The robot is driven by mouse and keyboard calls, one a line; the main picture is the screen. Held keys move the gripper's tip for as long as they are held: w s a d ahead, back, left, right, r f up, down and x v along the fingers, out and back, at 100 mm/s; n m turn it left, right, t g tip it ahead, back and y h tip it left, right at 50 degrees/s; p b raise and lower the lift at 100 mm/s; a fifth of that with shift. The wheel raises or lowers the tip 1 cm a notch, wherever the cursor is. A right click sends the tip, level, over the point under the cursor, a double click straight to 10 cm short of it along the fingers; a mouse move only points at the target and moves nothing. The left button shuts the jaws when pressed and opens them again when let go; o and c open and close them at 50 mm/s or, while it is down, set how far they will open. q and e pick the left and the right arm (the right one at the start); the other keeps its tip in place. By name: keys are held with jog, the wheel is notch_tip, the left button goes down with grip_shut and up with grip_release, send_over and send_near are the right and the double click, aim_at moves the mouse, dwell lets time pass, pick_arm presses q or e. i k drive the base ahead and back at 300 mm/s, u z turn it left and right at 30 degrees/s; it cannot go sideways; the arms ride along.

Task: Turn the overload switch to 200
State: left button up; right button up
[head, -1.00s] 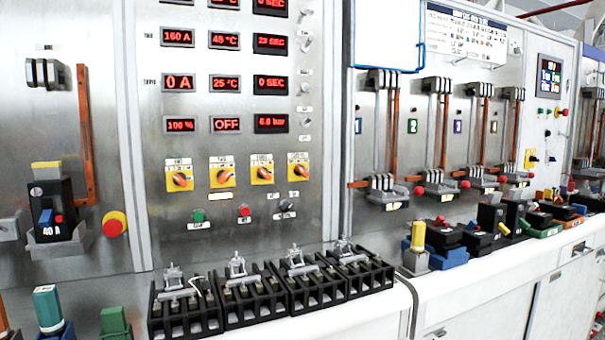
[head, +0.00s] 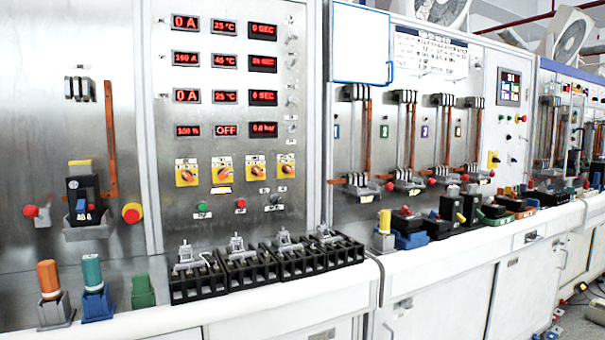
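Several orange rotary knobs on yellow plates sit in a row on the metal panel below the red displays: the leftmost knob (head: 187,175), the second knob (head: 222,174), the third knob (head: 256,171) and the rightmost knob (head: 287,169). The lettering on their plates is too small to read, so I cannot tell which one is the overload switch or where its pointer stands against 200. Neither of my grippers is in view, and nothing covers the knobs.
Below the knobs are a green button (head: 202,206) and a red button (head: 240,203). Black terminal blocks (head: 250,272) line the white ledge (head: 205,314). Coloured plugs, including an orange-topped one (head: 48,279), stand to their left. A breaker (head: 83,200) hangs at left.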

aim_at(286, 169)
jog(key=z, duration=1.05)
jog(key=i, duration=1)
jog(key=u, duration=1.15)
